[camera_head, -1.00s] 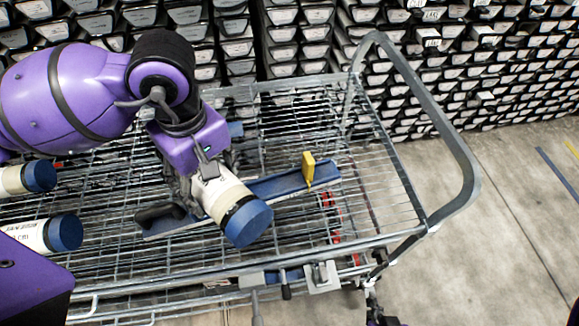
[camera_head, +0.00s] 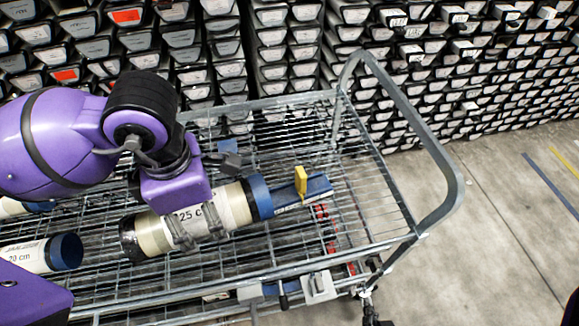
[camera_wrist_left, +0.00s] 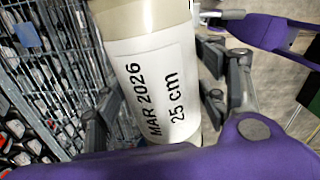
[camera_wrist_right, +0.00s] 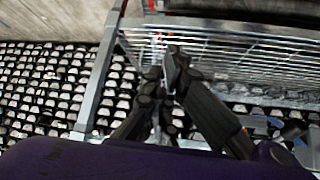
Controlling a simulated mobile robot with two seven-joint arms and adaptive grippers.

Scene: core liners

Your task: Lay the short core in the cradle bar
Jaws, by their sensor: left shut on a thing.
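The short core (camera_head: 236,205), cream with a "25 cm" label, a blue cap and a dark far end, lies lengthwise along and over the blue cradle bar (camera_head: 318,185). It hides most of the bar; whether it touches it I cannot tell. A yellow block (camera_head: 300,181) stands on the bar just beyond the blue cap. My left gripper (camera_head: 198,240) is shut around the core's middle; the core (camera_wrist_left: 150,70) fills the space between its fingers in the left wrist view. My right gripper (camera_wrist_right: 165,80) looks shut and empty, its fingertips close together, in the right wrist view.
The wire cart (camera_head: 385,205) carries everything, with a tall bent handle (camera_head: 455,185) at the right. Another capped core (camera_head: 65,252), labelled cm, lies at the left, with part of one more behind it. Racks of core trays (camera_head: 440,60) stand behind; the floor at right is clear.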

